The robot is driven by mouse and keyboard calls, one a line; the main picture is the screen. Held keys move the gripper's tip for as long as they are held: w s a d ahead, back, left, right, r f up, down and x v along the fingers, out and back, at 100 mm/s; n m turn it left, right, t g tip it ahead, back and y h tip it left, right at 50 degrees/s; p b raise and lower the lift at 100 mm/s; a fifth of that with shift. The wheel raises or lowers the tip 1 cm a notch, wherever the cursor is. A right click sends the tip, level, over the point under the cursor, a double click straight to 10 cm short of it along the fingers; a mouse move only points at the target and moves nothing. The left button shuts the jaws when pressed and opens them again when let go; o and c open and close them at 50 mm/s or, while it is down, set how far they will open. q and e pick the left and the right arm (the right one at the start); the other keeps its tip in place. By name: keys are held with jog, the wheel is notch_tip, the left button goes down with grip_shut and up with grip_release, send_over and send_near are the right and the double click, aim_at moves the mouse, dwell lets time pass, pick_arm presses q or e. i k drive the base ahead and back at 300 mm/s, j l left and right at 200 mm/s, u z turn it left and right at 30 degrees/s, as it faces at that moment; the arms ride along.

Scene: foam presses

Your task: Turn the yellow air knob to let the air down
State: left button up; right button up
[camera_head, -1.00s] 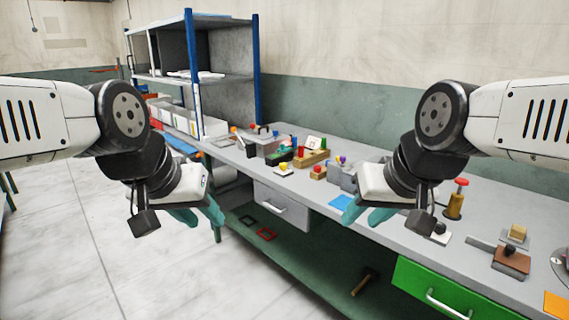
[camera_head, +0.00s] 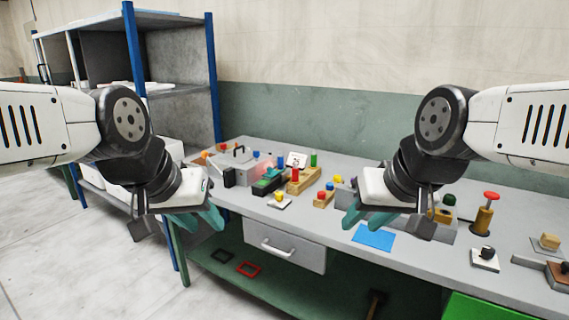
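A yellow knob (camera_head: 279,196) sits on a small white plate near the front edge of the grey workbench (camera_head: 404,268). My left gripper (camera_head: 201,222) has teal fingers spread apart, empty, in front of the bench's left end and left of the white plate. My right gripper (camera_head: 364,220) is also open and empty, over the bench beside a blue sheet (camera_head: 374,237). Neither touches a knob.
A wooden block with red and blue knobs (camera_head: 324,197), a green-and-black device (camera_head: 268,182) and a red-topped brass post (camera_head: 485,216) stand on the bench. A blue-posted shelf (camera_head: 133,60) rises at the left. A grey drawer (camera_head: 286,248) hangs under the bench. Open floor lies left.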

aim_at(279, 196)
jog(key=i+j+z, duration=0.2)
jog(key=i+j, duration=0.15)
jog(key=j, duration=0.25)
jog(key=i+j+z, duration=0.1)
jog(key=j, duration=0.25)
jog(key=i+j+z, duration=0.15)
jog(key=j, duration=0.2)
jog(key=i+j+z, duration=0.1)
jog(key=j, duration=0.25)
jog(key=i, duration=0.6)
jog(key=j+z, duration=0.2)
jog(key=z, duration=0.3)
